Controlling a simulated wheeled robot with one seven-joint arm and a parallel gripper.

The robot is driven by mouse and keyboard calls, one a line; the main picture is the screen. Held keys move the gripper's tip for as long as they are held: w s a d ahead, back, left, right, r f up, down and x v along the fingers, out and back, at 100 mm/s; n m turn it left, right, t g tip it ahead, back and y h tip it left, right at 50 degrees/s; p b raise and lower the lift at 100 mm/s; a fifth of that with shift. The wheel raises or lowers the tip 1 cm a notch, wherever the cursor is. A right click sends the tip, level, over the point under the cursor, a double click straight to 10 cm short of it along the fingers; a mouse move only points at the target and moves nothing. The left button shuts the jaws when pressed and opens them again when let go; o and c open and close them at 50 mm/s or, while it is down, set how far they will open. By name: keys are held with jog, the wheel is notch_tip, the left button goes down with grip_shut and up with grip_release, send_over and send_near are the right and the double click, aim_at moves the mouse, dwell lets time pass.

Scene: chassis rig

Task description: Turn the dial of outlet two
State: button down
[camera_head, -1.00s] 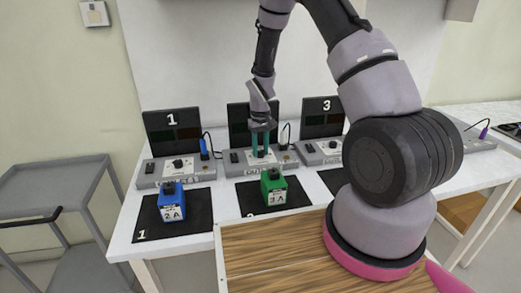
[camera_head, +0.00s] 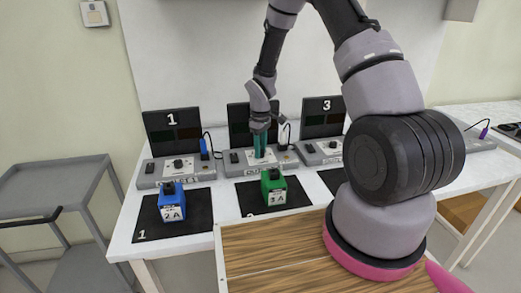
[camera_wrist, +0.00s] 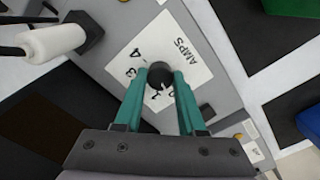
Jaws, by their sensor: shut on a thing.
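The dial of outlet two (camera_wrist: 158,78) is a dark round knob on a white plate marked AMPS with numbers around it, seen in the wrist view. My gripper (camera_wrist: 160,82) has its two teal fingers closed on either side of this knob. In the head view my gripper (camera_head: 260,152) reaches down onto the middle outlet box (camera_head: 236,169). There the fingers hide the dial. The dial's exact pointer setting is hard to read.
A green block marked 3A (camera_head: 274,188) stands on the black mat before outlet two. A blue block marked 2A (camera_head: 172,203) stands on mat 1. A white plug (camera_wrist: 52,42) sits beside the dial plate. Outlets 1 (camera_head: 150,181) and 3 (camera_head: 309,158) flank the middle one.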

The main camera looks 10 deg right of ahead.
dwell(0.4)
jog(key=c, duration=0.5)
grip_release()
notch_tip(320, 180, up, 11)
